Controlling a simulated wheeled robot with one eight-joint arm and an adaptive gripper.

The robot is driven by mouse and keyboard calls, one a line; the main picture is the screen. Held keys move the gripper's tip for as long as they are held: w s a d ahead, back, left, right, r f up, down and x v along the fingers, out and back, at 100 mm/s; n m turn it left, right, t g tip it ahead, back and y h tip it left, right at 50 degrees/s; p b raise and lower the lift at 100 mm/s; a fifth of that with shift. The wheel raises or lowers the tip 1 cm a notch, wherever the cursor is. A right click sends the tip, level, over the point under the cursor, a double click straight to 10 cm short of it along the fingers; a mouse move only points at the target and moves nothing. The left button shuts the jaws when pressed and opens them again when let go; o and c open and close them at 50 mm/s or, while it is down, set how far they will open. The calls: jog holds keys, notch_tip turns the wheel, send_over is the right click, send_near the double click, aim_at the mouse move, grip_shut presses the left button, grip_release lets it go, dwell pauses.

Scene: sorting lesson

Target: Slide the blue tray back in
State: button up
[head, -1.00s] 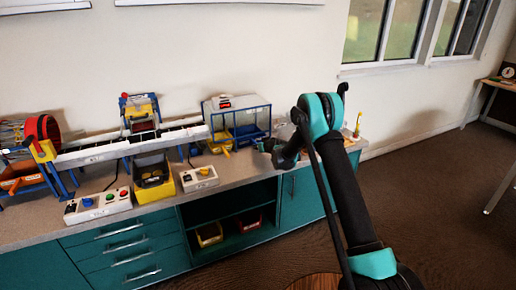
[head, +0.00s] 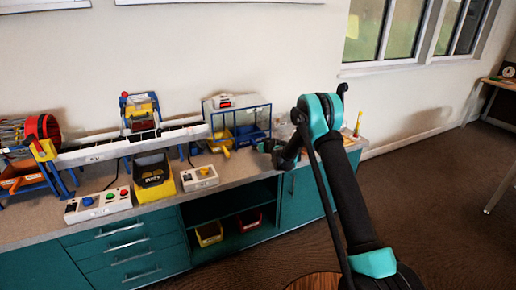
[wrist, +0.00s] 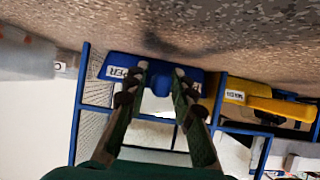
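The blue tray (wrist: 120,66) sits in the blue-framed stand, seen from close up in the wrist view. Its white label is partly covered by a finger; the letters "PER" show. A blue handle (wrist: 161,84) sticks out from its middle toward my gripper (wrist: 162,74). The two fingers are apart, one on each side of the handle, with small gaps visible; I cannot tell whether either touches. In the head view my gripper (head: 272,147) is small and dark at the right front of the stand, and my arm partly hides that area.
A yellow tray (wrist: 265,102) is beside the blue one in the same blue-framed stand (head: 237,108). The teal counter (head: 120,255) also holds a yellow-and-black bin (head: 153,178), control boxes (head: 98,205) and a conveyor. Open floor lies to the right.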

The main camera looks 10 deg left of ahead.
jog(key=shift+o, duration=0.8)
jog(key=shift+r, duration=0.1)
jog(key=v, duration=1.2)
jog(key=s+d+r+m+g+h, duration=0.15)
jog(key=s+d+r, duration=0.25)
jog(key=s+d, duration=0.55)
jog(key=s+d+r+m+g+h, duration=0.15)
jog(key=s+d+r, duration=0.25)
jog(key=s+d, duration=0.5)
jog(key=s+d+f+m+g+h, duration=0.1)
jog(key=s+d, duration=0.3)
jog(key=s, duration=0.6)
jog(key=s+d+f+m+g+h, duration=0.1)
jog(key=s+d, duration=0.3)
jog(key=s, duration=0.6)
jog(key=s+d+f+m+g+h, duration=0.1)
jog(key=s+d, duration=0.4)
jog(key=s, duration=0.6)
jog(key=shift+f+m+h, duration=0.4)
jog(key=shift+f+h, duration=0.1)
jog(key=shift+f, duration=0.4)
